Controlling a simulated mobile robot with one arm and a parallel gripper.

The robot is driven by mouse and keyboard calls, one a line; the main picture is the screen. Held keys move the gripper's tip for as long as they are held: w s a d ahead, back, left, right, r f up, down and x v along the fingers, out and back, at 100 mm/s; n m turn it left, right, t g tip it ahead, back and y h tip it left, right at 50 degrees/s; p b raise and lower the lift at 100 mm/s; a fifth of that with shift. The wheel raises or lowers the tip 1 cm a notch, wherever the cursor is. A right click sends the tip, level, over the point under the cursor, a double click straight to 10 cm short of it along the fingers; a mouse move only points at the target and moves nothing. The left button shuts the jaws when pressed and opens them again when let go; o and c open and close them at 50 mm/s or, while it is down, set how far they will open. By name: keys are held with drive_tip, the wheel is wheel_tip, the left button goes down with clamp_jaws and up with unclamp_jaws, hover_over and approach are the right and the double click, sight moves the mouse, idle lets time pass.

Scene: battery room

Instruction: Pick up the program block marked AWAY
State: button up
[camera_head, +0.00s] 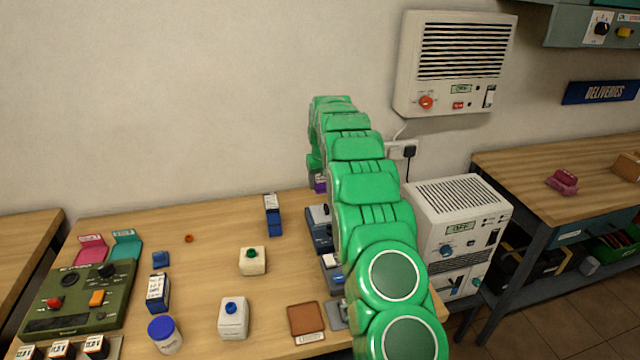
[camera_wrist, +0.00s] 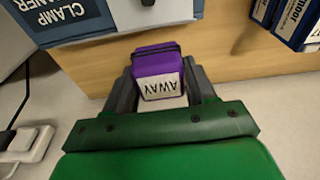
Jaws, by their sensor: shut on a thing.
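The purple program block (camera_wrist: 157,59) has a white label reading AWAY, upside down in the wrist view. My gripper (camera_wrist: 160,80) is shut on it, with one dark finger on each side. In the head view, a small part of the purple block (camera_head: 320,184) shows at the far end of my green arm, near the back edge of the wooden table. My arm hides most of the gripper there. I cannot tell whether the block touches the table.
A grey device with a blue CLAMP label (camera_wrist: 60,14) is close to the block. Blue boxes (camera_wrist: 287,20) stand at right in the wrist view. The wooden table (camera_head: 190,270) also bears a green control panel (camera_head: 75,292), a blue-lidded jar (camera_head: 165,335) and button boxes (camera_head: 253,262).

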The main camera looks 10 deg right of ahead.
drive_tip(key=s+r, duration=0.3)
drive_tip(key=s, duration=0.5)
drive_tip(key=shift+s+a+r, duration=0.2)
drive_tip(key=shift+a+r, duration=0.15)
drive_tip(key=shift+a, duration=0.05)
